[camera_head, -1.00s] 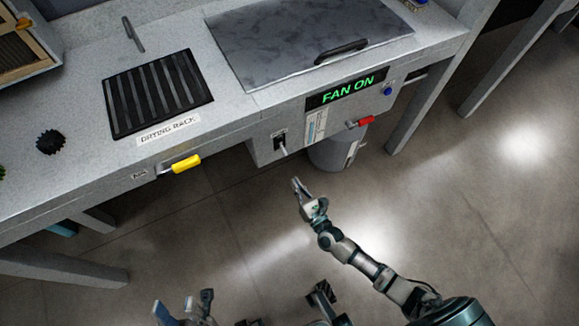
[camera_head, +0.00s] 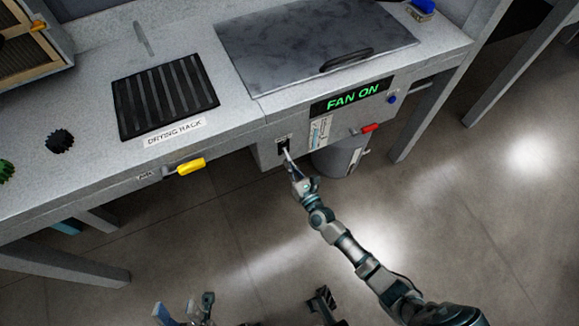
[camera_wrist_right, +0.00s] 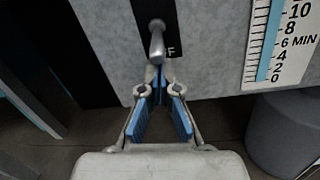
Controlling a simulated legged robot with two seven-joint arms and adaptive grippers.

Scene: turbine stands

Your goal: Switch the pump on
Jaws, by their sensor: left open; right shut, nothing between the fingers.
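A toggle switch with a metal lever on a black plate (camera_head: 284,145) sits on the front of the bench's box. In the right wrist view, its lever (camera_wrist_right: 157,42) points toward me and downward, and a letter F shows beside it. Other lettering is hidden by the lever. My right gripper (camera_head: 292,166) is shut and empty, with its tips just below the lever; in the right wrist view the fingertips (camera_wrist_right: 160,76) are close under the lever's end. Whether they touch it I cannot tell. My left gripper (camera_head: 184,309) is open and empty at the bottom edge, away from the bench.
A yellow handle (camera_head: 190,166) is left. A grey cylinder (camera_head: 335,162) stands below. A minute scale (camera_wrist_right: 280,42) is beside the switch.

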